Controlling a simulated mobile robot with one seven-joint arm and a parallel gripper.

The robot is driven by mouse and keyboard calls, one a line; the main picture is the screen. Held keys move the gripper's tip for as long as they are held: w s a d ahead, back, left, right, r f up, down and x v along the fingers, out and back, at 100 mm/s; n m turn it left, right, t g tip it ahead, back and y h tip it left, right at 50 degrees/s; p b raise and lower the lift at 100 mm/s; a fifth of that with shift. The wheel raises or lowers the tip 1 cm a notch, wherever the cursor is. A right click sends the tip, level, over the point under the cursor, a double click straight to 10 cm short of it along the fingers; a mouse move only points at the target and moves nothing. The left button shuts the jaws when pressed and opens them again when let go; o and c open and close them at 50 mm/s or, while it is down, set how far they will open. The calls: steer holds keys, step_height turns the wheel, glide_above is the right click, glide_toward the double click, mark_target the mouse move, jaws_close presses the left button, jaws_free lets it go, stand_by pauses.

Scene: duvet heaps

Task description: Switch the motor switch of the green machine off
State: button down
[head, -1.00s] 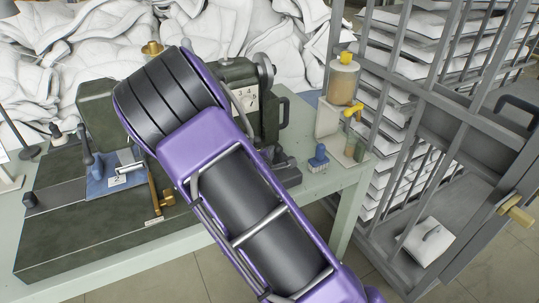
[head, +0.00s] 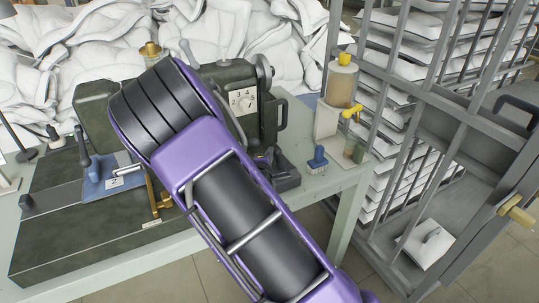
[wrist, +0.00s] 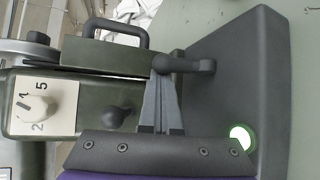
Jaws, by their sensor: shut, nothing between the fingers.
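The green machine (head: 226,80) stands on the table in the head view, partly hidden by my arm. In the wrist view its dark green body (wrist: 95,88) carries a white dial plate (wrist: 45,106) with a knob. To the right is a dark grey switch box (wrist: 235,75) with a lever (wrist: 190,65) ending in a round knob. A green lamp (wrist: 241,137) on the box is lit. My gripper (wrist: 164,78) is shut and empty, its fingertips at the lever's round knob; I cannot tell whether they touch. The head view hides my gripper behind my arm.
A small blue brush (head: 317,160) and an amber container (head: 341,82) stand to the right on the table (head: 345,213). A grey metal rack (head: 455,110) stands beyond the table's right side. White duvets (head: 60,60) heap up behind.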

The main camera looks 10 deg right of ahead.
mark_target(277, 155)
steer(key=shift+s, duration=0.1)
steer(key=shift+s+d+r, duration=0.1)
steer(key=shift+s+d, duration=0.1)
steer(key=shift+s, duration=0.25)
steer(key=shift+s+d+b, duration=0.15)
steer(key=shift+s+b, duration=0.1)
steer(key=shift+b, duration=0.1)
steer(key=shift+s+m+t, duration=0.2)
steer(key=shift+m+t, duration=0.2)
steer(key=shift+t, duration=0.3)
steer(key=shift+s+d, duration=0.15)
steer(key=shift+s, duration=0.1)
steer(key=shift+s+d, duration=0.1)
steer(key=shift+s, duration=0.25)
steer(key=shift+s+d+f, duration=0.15)
steer(key=shift+s+f, duration=0.15)
steer(key=shift+s, duration=0.05)
